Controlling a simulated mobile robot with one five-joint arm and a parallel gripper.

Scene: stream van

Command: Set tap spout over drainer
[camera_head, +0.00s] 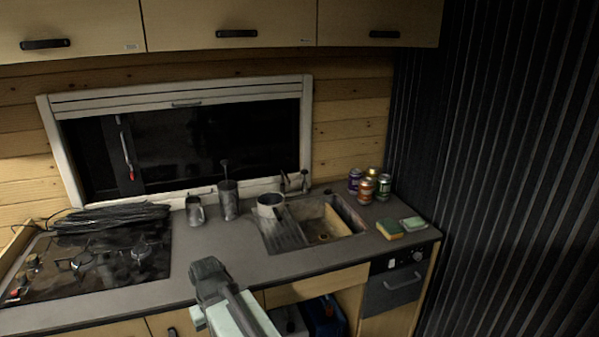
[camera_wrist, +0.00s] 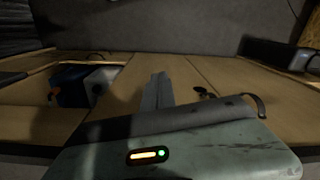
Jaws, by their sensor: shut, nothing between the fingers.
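The tap (camera_head: 304,181) stands at the back edge of the sink (camera_head: 345,212), in front of the window frame. It is small and dim, and its spout seems to reach left toward the back of the drainer; I cannot tell exactly where its tip hangs. The ribbed drainer (camera_head: 284,234) is left of the basin, with a grey pot (camera_head: 269,205) at its back. My gripper (camera_head: 203,268) is shut and empty near the counter's front edge, left of and well apart from the tap. Its closed fingers (camera_wrist: 158,90) show in the wrist view against the cabinet fronts.
A mug (camera_head: 195,210) and a tall canister with a utensil (camera_head: 228,200) stand left of the drainer. Several cans (camera_head: 366,188) and two sponges (camera_head: 390,229) are right of the sink. A hob (camera_head: 90,262) is at the left. The counter's front middle is clear.

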